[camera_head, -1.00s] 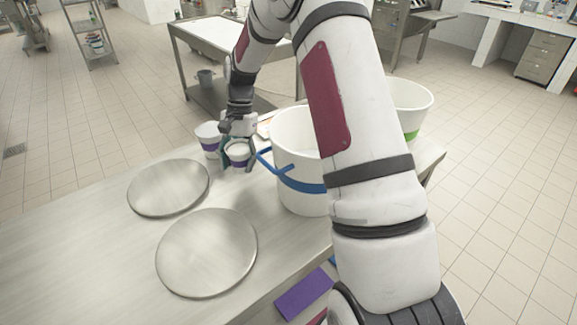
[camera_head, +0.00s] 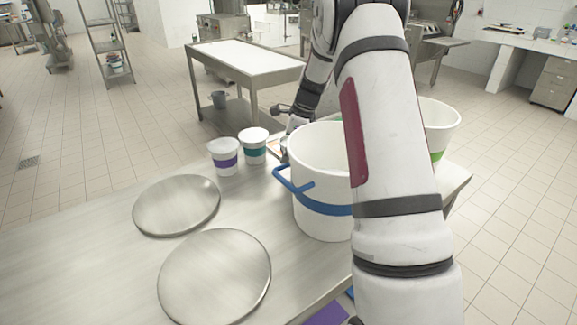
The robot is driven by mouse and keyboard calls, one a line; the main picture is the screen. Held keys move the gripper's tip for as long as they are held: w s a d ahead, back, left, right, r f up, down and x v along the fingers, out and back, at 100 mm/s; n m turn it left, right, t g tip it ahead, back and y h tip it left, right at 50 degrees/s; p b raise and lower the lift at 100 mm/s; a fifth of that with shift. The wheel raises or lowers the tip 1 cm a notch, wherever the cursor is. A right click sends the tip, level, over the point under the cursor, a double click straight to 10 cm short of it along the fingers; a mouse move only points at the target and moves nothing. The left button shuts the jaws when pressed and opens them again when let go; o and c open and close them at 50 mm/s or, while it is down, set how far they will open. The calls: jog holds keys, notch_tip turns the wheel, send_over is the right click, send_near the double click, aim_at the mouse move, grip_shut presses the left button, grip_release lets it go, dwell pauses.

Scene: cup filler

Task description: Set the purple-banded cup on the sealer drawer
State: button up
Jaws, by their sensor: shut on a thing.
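My gripper (camera_head: 287,148) is at the far side of the table, behind the rim of the large white bucket with a blue band (camera_head: 322,206), which hides most of it. It is shut on a purple-banded cup, which the bucket hides now. Another white cup with a purple band (camera_head: 224,161) stands upright on the table, to the left of my gripper. A white cup with a teal band (camera_head: 254,152) stands close beside it. I cannot make out the sealer drawer.
Two round metal discs (camera_head: 176,205) (camera_head: 214,278) lie on the metal table's (camera_head: 110,285) left part. A white bucket with a green band (camera_head: 438,130) stands to the right, behind my arm. The table's left front is clear.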

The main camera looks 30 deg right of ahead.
jog(key=shift+f, duration=2)
jog(key=o, duration=1.4)
jog(key=shift+f, duration=0.1)
jog(key=shift+c, duration=0.2)
